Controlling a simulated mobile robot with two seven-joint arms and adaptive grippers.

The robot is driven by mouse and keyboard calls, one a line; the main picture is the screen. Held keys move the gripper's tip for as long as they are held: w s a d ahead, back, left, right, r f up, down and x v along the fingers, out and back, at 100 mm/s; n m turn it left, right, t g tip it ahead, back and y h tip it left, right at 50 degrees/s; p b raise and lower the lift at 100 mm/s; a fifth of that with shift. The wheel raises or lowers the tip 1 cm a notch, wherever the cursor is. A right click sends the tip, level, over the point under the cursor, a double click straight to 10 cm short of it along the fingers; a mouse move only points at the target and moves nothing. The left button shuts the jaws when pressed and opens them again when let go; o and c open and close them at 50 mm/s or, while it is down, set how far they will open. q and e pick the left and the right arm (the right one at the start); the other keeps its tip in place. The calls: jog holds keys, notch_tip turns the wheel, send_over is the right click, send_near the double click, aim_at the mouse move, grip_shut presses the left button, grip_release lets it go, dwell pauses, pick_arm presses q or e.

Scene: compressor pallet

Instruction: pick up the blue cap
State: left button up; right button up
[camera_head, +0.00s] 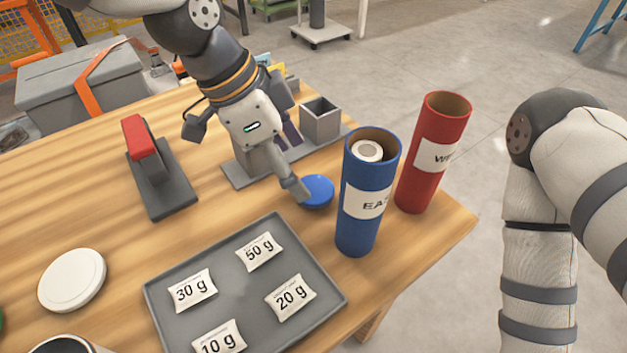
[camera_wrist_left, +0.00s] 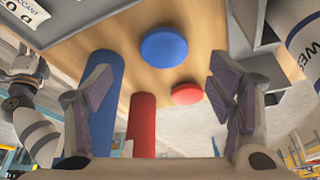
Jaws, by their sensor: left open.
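The blue cap (camera_head: 317,191) lies flat on the wooden table, just left of the blue tube in the head view. My left gripper (camera_head: 296,163) is open above the table. Its near finger overlaps the cap's left edge in the picture; contact cannot be told. In the left wrist view the blue cap (camera_wrist_left: 164,47) lies above the space between the spread fingers of the left gripper (camera_wrist_left: 162,100), with nothing between them. My right arm is at the right of the head view, but its gripper is out of view.
The blue tube (camera_head: 366,220), holding a white roll, and the red tube (camera_head: 426,168) stand near the table's right edge. A red cap (camera_wrist_left: 187,94) shows in the wrist view. A grey tray (camera_head: 245,315) with sachets lies in front. A grey holder (camera_head: 320,125) stands behind.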

aim_at(314, 188)
pick_arm(q)
jog(key=x, duration=0.7)
jog(key=shift+w+d+b, duration=0.15)
jog(key=shift+w+b, duration=0.15)
jog(key=shift+w, duration=0.05)
jog(key=shift+r, duration=0.15)
jog(key=shift+c, duration=0.5)
jog(key=c, duration=0.8)
